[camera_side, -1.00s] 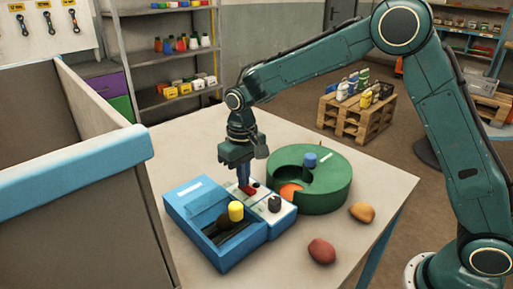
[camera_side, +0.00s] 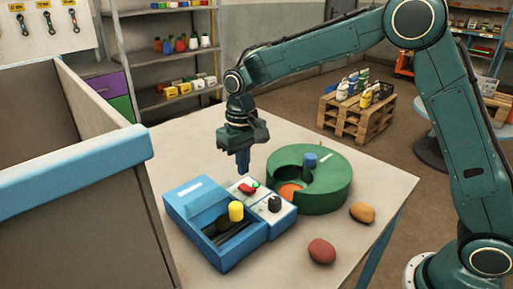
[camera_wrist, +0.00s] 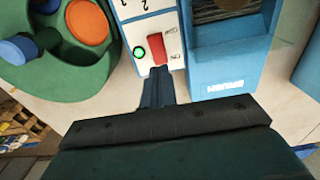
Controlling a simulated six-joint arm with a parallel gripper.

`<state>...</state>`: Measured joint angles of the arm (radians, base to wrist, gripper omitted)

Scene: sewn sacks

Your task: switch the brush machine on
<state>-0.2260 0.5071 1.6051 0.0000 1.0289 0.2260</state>
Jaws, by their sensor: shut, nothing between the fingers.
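The brush machine (camera_side: 183,203) is a blue box with a dark brush and a yellow knob (camera_side: 236,211) in its trough. Its label shows in the wrist view (camera_wrist: 222,72). Beside it is a white control panel (camera_side: 284,217) with a red rocker switch (camera_side: 246,188), a black dial (camera_side: 274,203) and a small lamp (camera_side: 256,184). The lamp glows green, also in the wrist view (camera_wrist: 140,52) next to the red switch (camera_wrist: 157,50).
A round green machine (camera_side: 335,195) with a blue post and an orange disc stands right of the panel. A red-brown potato-like lump (camera_side: 321,251) and an orange one (camera_side: 362,212) lie at the front right. A blue-rimmed grey bin (camera_side: 75,180) stands at left. The table's back is clear.

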